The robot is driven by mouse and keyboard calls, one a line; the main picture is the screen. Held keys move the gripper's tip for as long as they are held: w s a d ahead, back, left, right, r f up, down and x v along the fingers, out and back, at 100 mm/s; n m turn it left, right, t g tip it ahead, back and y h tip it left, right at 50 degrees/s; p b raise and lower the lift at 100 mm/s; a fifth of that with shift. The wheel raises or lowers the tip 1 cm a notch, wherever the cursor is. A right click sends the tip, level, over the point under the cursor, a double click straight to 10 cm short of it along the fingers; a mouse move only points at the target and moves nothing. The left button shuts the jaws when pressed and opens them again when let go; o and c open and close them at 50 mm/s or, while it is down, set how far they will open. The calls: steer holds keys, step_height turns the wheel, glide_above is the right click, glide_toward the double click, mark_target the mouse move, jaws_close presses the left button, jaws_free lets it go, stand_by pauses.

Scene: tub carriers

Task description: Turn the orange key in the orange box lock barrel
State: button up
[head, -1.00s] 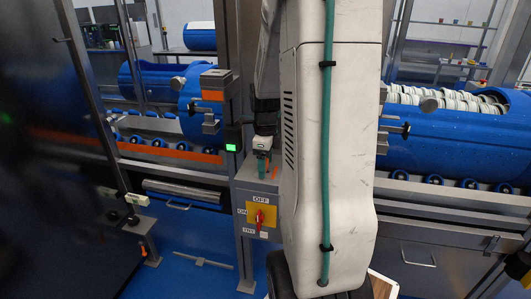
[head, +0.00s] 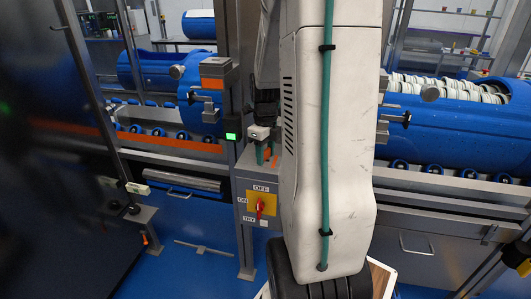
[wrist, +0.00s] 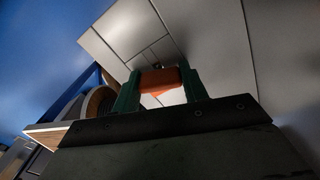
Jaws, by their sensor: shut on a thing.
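My gripper (wrist: 161,76) has green fingers shut on the orange key (wrist: 160,80), a blocky orange piece held between them in the wrist view. In the head view my gripper (head: 265,154) points down just over the top of a grey box (head: 245,178) with a yellow switch panel. A small orange patch shows beside the fingers there. The lock barrel is not clearly visible, and I cannot tell how deep the key sits.
The panel carries a red knob (head: 260,207) and OFF and ON labels. A grey post with a green-lit unit (head: 231,136) stands just left. Blue tubs (head: 465,130) lie on rollers behind. A grey-and-orange block (head: 217,75) is at upper left. My arm hides the centre.

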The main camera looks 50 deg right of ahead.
mark_target(265, 150)
steer(key=shift+m, duration=0.3)
steer(key=m, duration=0.4)
steer(key=o, duration=1.1)
step_height(265, 150, up, 8)
steer(key=shift+f, duration=0.1)
